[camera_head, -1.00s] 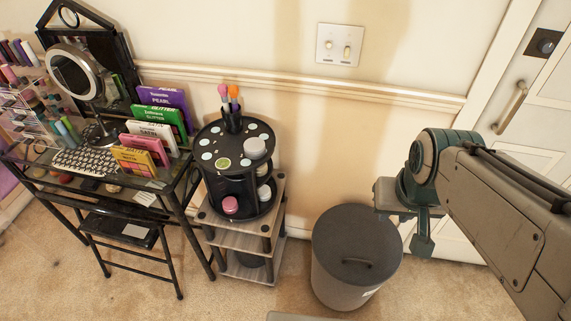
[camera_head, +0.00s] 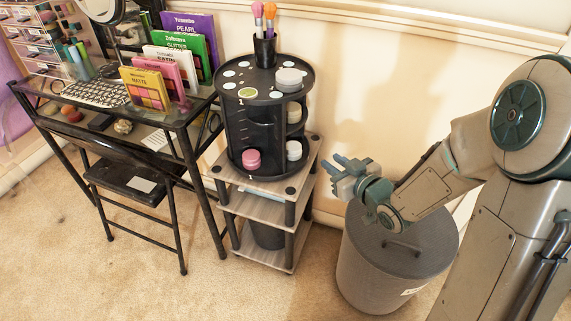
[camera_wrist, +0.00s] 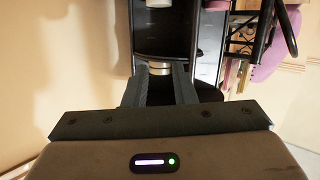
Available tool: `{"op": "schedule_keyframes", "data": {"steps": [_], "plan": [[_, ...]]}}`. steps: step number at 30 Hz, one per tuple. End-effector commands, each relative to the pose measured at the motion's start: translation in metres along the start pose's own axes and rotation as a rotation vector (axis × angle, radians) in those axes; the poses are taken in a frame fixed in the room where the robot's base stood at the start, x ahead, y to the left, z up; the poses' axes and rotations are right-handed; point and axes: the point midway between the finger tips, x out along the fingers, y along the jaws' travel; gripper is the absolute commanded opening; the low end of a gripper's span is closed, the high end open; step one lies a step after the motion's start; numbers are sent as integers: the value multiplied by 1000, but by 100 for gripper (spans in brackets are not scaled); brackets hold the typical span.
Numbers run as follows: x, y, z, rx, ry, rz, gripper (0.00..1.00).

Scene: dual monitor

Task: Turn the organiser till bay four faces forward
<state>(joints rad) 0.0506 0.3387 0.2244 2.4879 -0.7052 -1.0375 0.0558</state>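The organiser (camera_head: 240,122) is a black, round, upright carousel with open bays. White discs and one green disc (camera_head: 247,93) lie on its top. A pink jar (camera_head: 251,159) sits in the front lower bay, and white jars (camera_head: 294,150) sit in bays on its right side. A small white mark shows on the base below the pink jar; I cannot read a bay number surely. My gripper (camera_head: 338,165) is to the right of the organiser, apart from it, fingers pointing left. In the wrist view my gripper (camera_wrist: 160,85) has its fingers apart, with the organiser beyond them.
The organiser stands on a small wooden shelf unit (camera_head: 228,192). A black cup (camera_head: 264,50) with brushes tops it. A desk (camera_head: 150,118) with upright palettes is close on the left. A lidded bin (camera_head: 365,265) stands below my arm. Carpet in front is free.

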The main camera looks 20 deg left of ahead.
Motion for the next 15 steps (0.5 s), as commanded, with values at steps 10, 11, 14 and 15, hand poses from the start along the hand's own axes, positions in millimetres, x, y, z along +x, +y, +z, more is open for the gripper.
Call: {"op": "schedule_keyframes", "data": {"steps": [10,11,14,15], "plan": [[18,-42,27,76,236,-159,24],[19,-43,27,77,240,-162,24],[28,-45,23,77,246,-165,24],[34,-46,21,76,246,-165,24]]}}
